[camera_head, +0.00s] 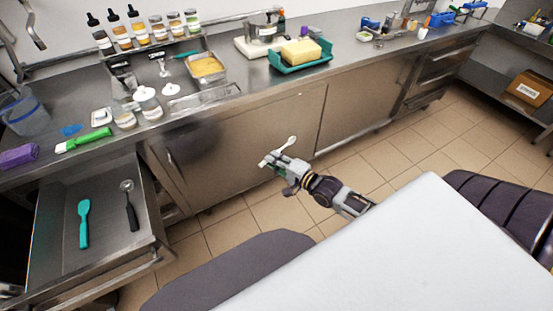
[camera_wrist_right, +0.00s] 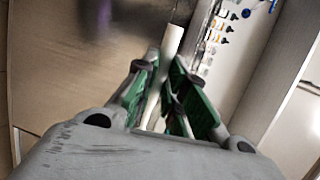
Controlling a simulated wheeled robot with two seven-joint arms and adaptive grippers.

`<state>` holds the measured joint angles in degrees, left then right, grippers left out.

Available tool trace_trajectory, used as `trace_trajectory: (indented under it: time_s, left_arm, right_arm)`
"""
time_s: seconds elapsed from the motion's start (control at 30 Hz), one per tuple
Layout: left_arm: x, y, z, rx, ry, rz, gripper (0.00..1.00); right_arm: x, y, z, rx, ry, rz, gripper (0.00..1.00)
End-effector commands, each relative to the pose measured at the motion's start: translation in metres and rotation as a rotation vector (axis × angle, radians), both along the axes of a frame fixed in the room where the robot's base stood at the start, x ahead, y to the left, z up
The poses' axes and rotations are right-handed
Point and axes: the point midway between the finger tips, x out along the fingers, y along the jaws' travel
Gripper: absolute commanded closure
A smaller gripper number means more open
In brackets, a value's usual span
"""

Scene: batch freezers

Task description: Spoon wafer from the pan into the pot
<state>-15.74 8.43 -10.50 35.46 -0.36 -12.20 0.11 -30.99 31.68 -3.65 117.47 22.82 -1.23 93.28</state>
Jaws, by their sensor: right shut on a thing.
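My right gripper (camera_head: 284,165) is shut on a white spoon (camera_head: 291,141). It holds the spoon in the air in front of the cabinet doors, below the counter edge. In the right wrist view the white handle (camera_wrist_right: 173,40) runs between the green-padded fingers (camera_wrist_right: 166,88). A rectangular metal pan (camera_head: 221,74) with a yellowish, crumbly-looking filling (camera_head: 206,66), perhaps the wafer, sits on the counter. A metal pot (camera_head: 263,35) stands farther back, to the right of the pan; its inside is not clear. The spoon is well apart from both. My left gripper is not in view.
A teal tray (camera_head: 286,68) with a yellow block stands right of the pan. Bottles and jars line a back shelf. White lidded containers (camera_head: 147,101) stand left. An open drawer (camera_head: 107,244) with a teal spatula and a scoop juts out at lower left.

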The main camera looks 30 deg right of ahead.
Motion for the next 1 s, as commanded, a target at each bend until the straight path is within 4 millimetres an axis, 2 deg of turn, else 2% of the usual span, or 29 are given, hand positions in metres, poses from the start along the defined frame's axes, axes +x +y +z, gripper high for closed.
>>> trace_trajectory:
  time_s: [1.0]
  left_arm:
    - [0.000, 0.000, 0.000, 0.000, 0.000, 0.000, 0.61]
  right_arm:
    - [0.000, 0.034, 0.000, 0.004, 0.001, -0.181, 1.00]
